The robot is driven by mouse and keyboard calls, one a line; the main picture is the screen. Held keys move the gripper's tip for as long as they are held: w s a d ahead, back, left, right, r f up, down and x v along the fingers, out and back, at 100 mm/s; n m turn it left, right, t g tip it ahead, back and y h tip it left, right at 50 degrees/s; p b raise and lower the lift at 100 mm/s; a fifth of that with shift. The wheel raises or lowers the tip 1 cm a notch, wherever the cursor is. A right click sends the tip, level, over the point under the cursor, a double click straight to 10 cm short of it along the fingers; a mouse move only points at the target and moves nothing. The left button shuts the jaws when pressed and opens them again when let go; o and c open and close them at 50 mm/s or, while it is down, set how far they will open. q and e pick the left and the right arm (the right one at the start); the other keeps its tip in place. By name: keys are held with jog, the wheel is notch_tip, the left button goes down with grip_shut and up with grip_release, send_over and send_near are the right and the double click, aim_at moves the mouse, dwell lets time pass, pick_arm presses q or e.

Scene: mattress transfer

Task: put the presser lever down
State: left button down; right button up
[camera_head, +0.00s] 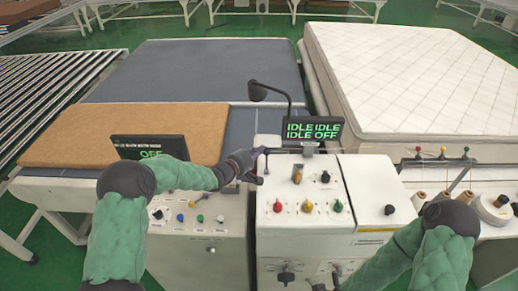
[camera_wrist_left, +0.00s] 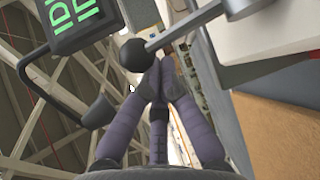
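The presser lever shows in the left wrist view as a metal rod with a black ball knob (camera_wrist_left: 135,55). In the head view my left gripper (camera_head: 254,163) is at the inner edge of the sewing machine's control cabinet (camera_head: 300,176), where the lever is small and partly hidden. In the left wrist view the fingers of my left gripper (camera_wrist_left: 161,70) come together at their tips, just beside the knob and under the rod. The knob is not between the fingers; whether they touch it I cannot tell. My right gripper (camera_head: 322,286) is mostly cut off at the bottom edge.
A screen (camera_head: 312,131) reading IDLE and OFF stands on the cabinet. A black lamp (camera_head: 258,92) arches behind it. A second screen (camera_head: 150,147) is partly behind my left arm. A brown pad (camera_head: 90,135) lies at left; a white mattress (camera_head: 420,75) lies at back right. Thread spools (camera_head: 490,208) stand at right.

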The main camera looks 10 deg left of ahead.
dwell(0.4)
pick_arm(q)
jog(key=b, duration=0.2)
jog(key=s+m+t+h+b, duration=0.1)
jog(key=b, duration=0.1)
jog(key=shift+s+d+r+t, duration=0.15)
jog(key=shift+s+t, duration=0.05)
jog(key=shift+t, duration=0.1)
jog(key=shift+s+r+m+b, duration=0.15)
jog(key=shift+s+m+b, duration=0.1)
jog(key=shift+m+b, duration=0.15)
jog(key=shift+s+d+r+t, duration=0.1)
jog(key=shift+s+r+t, duration=0.15)
jog(key=shift+t, duration=0.05)
jog(key=shift+s+d+r, duration=0.1)
jog(key=shift+s+r, duration=0.15)
jog(key=shift+s, duration=0.25)
jog(key=shift+s+d+r, duration=0.1)
jog(key=shift+s+r, duration=0.1)
jog(key=shift+s, duration=0.25)
jog(key=shift+s+d+b, duration=0.15)
jog(key=shift+s+b, duration=0.15)
jog(key=shift+s, duration=0.5)
jog(key=shift+s+d+f, duration=0.1)
jog(key=shift+s+f, duration=0.05)
jog(key=shift+s, duration=0.35)
jog(key=shift+s+d+f, duration=0.1)
jog(key=shift+s, duration=0.45)
